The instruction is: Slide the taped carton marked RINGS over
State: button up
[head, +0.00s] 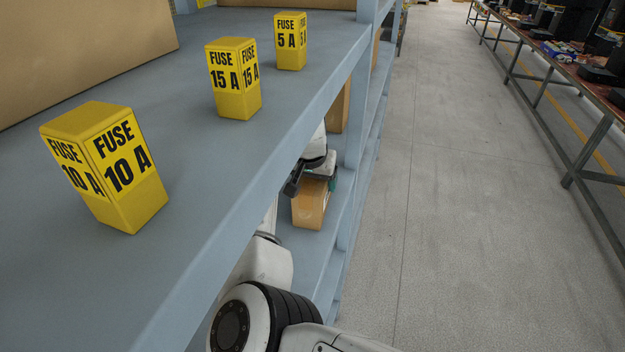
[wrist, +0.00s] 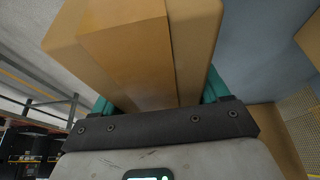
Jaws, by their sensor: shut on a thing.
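A brown taped carton (head: 308,207) stands on the lower shelf, below the upper shelf's front edge in the head view. A pale mark shows on its side, but I cannot read it as RINGS. In the wrist view the same carton (wrist: 195,50) fills the top middle, with a broad tape strip along it. My gripper (head: 320,180) is at the carton's upper part, partly hidden by the shelf edge. In the wrist view my gripper (wrist: 160,95) has its teal fingers on both sides of the carton, shut on it.
Three yellow fuse boxes, marked 10 A (head: 108,165), 15 A (head: 233,80) and 5 A (head: 290,42), stand on the upper shelf (head: 190,200). A shelf post (head: 358,110) rises just past the carton. Another carton (head: 339,108) sits beyond it. The aisle floor (head: 450,200) is clear.

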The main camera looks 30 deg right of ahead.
aim_at(309, 207)
jog(key=shift+w+d, duration=0.15)
jog(key=shift+d, duration=0.05)
jog(key=o, duration=1.6)
jog(key=shift+c, duration=0.2)
jog(key=shift+a+r+p, duration=0.1)
jog(key=shift+r+p, duration=0.35)
jog(key=shift+p+v, duration=1.05)
jog(key=shift+v, duration=0.2)
jog(key=s+a, duration=0.8)
jog(key=shift+a+f+p, duration=0.2)
jog(key=shift+a+p, duration=0.2)
jog(key=shift+p, duration=0.05)
jog(key=shift+s, duration=0.2)
